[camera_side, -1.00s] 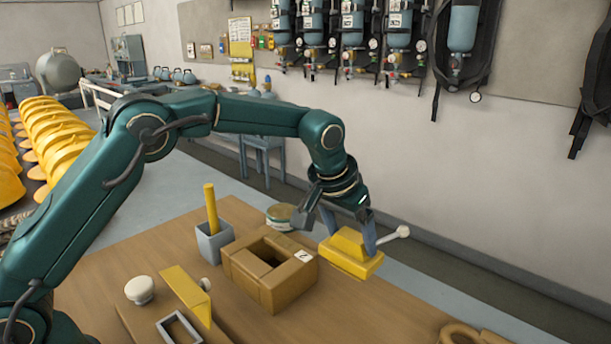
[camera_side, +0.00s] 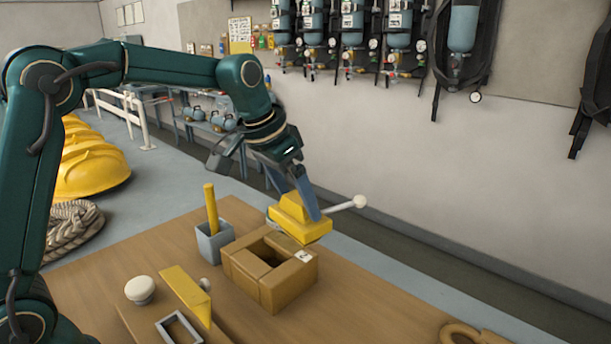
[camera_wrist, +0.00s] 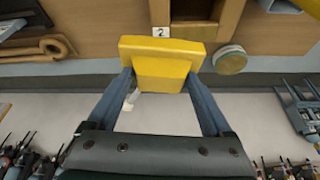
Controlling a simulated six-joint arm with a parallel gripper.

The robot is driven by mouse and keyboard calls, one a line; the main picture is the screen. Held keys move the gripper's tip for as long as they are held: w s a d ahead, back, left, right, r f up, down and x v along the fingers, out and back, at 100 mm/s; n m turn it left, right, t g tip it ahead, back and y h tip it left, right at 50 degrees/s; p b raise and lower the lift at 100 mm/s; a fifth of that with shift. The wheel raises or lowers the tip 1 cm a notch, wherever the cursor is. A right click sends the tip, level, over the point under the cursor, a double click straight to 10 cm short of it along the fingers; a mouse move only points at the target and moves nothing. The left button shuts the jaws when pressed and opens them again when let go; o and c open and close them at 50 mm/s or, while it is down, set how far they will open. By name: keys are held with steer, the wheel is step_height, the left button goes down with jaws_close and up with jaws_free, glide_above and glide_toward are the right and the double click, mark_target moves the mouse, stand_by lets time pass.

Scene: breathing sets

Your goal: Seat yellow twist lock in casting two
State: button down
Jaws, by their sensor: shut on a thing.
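The yellow twist lock (camera_side: 298,222) is a tapered block on a wider flat base, with a pale lever ending in a white knob to its right. My gripper (camera_side: 300,206) is shut on it, one finger on each side, and holds it in the air, slightly tilted. The lock also shows in the wrist view (camera_wrist: 163,55). Casting two (camera_side: 282,292) is a brown box with an open top and a "2" label on its rim, standing on the table. The lock is above and behind its back edge in the side view, apart from it. The wrist view shows the label (camera_wrist: 160,31) just past the lock.
A grey cup (camera_side: 214,243) with a yellow bar stands left of the casting. A round tin (camera_wrist: 229,59) sits close behind it. A white knob (camera_side: 140,289), yellow wedge (camera_side: 185,292) and grey frame (camera_side: 165,333) lie front left.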

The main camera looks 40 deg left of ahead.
steer(key=s+a+r+n, duration=0.1)
steer(key=s+a+r, duration=0.1)
steer(key=a, duration=0.3)
steer(key=shift+s+a+r+n+y, duration=0.25)
steer(key=shift+s+r+n+y, duration=0.05)
steer(key=shift+s+r+y, duration=0.1)
steer(key=shift+f, duration=0.1)
steer(key=shift+f, duration=2.85)
steer(key=shift+f, duration=2.1)
jaws_free()
steer(key=shift+v, duration=2.6)
